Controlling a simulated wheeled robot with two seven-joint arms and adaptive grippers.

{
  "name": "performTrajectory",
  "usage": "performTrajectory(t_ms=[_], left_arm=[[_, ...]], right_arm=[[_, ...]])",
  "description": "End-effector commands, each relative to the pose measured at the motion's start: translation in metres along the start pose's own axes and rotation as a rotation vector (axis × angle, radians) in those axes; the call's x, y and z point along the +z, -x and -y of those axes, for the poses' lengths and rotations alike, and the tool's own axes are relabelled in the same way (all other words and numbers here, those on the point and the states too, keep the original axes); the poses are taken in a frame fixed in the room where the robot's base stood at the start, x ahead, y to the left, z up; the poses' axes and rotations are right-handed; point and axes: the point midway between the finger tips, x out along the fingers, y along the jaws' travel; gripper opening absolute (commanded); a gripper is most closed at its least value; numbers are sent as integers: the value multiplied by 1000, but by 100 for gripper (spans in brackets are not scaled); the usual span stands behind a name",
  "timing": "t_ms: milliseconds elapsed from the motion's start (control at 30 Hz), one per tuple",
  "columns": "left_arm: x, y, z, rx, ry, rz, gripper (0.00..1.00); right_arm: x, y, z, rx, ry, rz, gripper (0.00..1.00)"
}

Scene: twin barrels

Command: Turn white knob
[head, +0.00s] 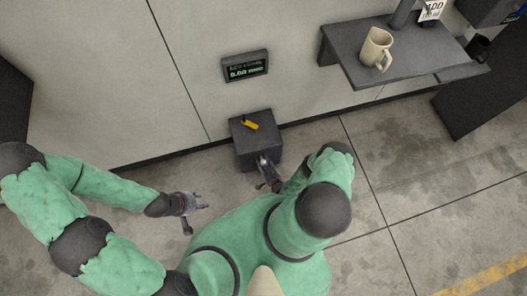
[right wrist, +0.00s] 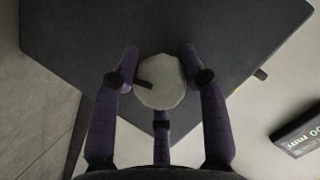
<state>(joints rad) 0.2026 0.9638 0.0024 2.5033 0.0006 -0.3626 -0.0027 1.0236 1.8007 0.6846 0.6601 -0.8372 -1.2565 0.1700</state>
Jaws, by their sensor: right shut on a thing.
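The white knob (right wrist: 161,82) shows in the right wrist view as a pale round disc with a dark mark at its left edge. It is on the face of a dark box (right wrist: 240,30), which also stands against the wall in the head view (head: 243,127). My right gripper (right wrist: 160,75) has its fingers around the knob, and in the head view (head: 266,168) it is at the box's front. The knob is hidden in the head view. My left gripper (head: 201,202) is held to the left, away from the box, with its fingers apart and nothing between them.
A yellow lever (head: 249,125) is on top of the box. A display panel (head: 245,67) is on the wall above. The floor between my left gripper and the box is clear.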

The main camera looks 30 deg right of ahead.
Motion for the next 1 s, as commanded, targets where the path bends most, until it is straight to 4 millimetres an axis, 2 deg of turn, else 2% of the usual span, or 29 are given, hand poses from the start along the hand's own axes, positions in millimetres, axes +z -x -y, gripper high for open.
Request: performTrajectory(t_ms=[33, 500, 1000], left_arm=[[0, 1, 0, 0, 0, 0, 40], [0, 1, 0, 0, 0, 0, 40], [0, 1, 0, 0, 0, 0, 40]], right_arm=[[-6, -2, 1, -27, -31, -11, 11], [-6, -3, 0, -156, -331, 0, 11], [-8, -4, -1, -190, -410, 1, 11]])
